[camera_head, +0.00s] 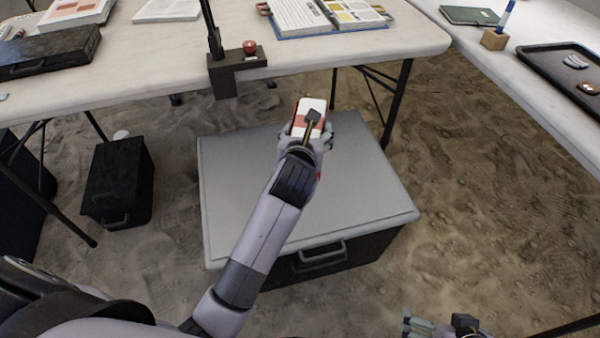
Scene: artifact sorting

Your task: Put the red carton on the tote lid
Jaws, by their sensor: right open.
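The red carton (312,104), with a white top and red sides, is over the far part of the grey tote lid (240,205). My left gripper (308,128) is behind its own wrist, with its fingers on both sides of the carton, and looks shut on it. The carton's underside is hidden, so I cannot tell whether it touches the lid. My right gripper (407,325) is at the bottom edge, partly cut off, open and empty, to the right of the tote.
A pale table (150,75) with books and a dark bracket (236,75) stands behind the tote. Another table (555,50) with a black tray is at the right. A black case (117,180) sits on the sand at left. Most of the lid is clear.

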